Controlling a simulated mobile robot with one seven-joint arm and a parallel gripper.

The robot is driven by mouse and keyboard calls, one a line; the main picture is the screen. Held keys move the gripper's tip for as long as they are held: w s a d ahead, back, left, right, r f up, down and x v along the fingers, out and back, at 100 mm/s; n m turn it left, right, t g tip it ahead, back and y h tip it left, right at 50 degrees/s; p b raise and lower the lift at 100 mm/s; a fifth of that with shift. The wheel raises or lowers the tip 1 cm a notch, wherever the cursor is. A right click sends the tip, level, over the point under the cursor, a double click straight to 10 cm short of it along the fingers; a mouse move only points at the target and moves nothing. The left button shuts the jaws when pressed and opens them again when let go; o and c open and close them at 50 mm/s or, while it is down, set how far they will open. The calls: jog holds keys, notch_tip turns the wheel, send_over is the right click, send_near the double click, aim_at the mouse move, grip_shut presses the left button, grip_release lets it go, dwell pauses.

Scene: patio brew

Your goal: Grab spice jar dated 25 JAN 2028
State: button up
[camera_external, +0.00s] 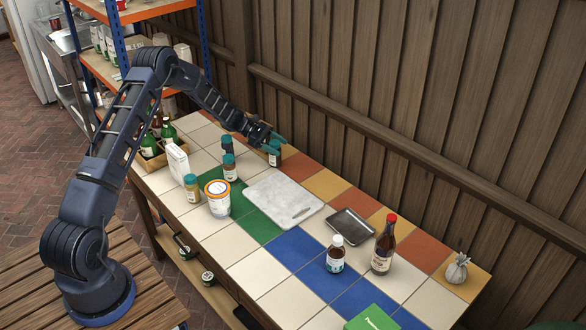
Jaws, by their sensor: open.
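Several small spice jars with teal lids stand on the tiled table. One jar (275,157) is at the back by the fence, directly at my gripper (273,143). A jar with lighter brown contents (193,191) stands nearer the front edge. The dates on the labels are too small to read.
A white tub with an orange rim (218,200) and a white carton (178,162) stand near the jars. A marble board (284,199), dark tray (350,227), pill bottle (335,255) and sauce bottle (384,246) are to the right. The wooden fence (400,90) closes off the back.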

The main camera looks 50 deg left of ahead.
jog(key=shift+w+d+f, duration=0.2)
jog(key=shift+d+f, duration=0.05)
jog(key=shift+d, duration=0.1)
jog(key=shift+c, duration=0.5)
jog(key=c, duration=1.1)
jog(key=shift+o, duration=0.2)
